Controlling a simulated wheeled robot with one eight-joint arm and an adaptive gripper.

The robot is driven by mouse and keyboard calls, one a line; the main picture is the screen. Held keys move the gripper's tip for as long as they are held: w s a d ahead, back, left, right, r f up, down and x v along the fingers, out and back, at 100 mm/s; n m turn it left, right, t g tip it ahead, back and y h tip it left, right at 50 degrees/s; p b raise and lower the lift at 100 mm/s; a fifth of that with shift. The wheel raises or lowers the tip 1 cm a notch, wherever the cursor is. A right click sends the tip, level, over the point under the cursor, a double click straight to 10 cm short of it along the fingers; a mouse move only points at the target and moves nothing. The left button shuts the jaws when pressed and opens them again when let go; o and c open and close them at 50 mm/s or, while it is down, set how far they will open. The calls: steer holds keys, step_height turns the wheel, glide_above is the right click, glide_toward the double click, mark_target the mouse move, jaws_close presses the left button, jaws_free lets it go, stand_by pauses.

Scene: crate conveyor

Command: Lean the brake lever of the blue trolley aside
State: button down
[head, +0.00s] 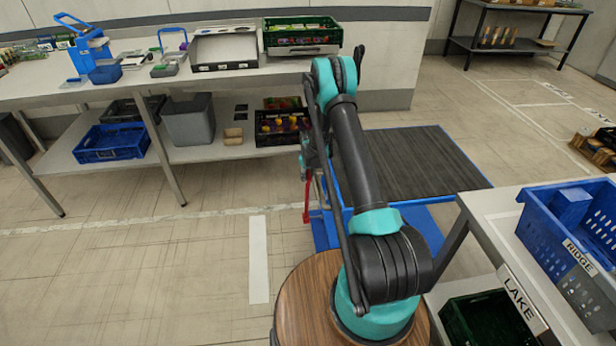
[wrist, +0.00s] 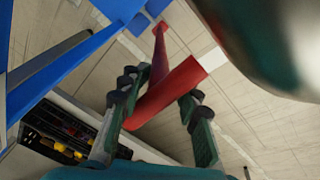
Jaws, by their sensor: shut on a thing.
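The blue trolley (head: 425,165) stands on the floor beyond my arm, with a dark ribbed deck and blue edges. Its red brake lever (head: 307,200) shows at the trolley's left side in the head view, looking near upright; its top is hidden at my gripper. My gripper (head: 310,155) is partly hidden behind my arm there. In the wrist view my gripper (wrist: 158,92) is shut on the red lever (wrist: 172,84), with a dark padded finger on each side. The lever's lower end runs to a blue part of the trolley (wrist: 125,10).
A long white table (head: 130,80) with trays and crates stands at the back left, with a lower shelf (head: 190,150). At the right, a table (head: 490,215) holds a blue crate (head: 585,262) marked RIDGE. The floor at the left is clear.

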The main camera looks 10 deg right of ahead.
steer(key=c, duration=1.3)
jaws_free()
steer(key=shift+c, duration=0.2)
steer(key=shift+r, duration=0.15)
steer(key=v, duration=1.1)
steer(key=shift+r, duration=0.2)
steer(key=shift+s+r, duration=0.1)
steer(key=shift+r, duration=0.05)
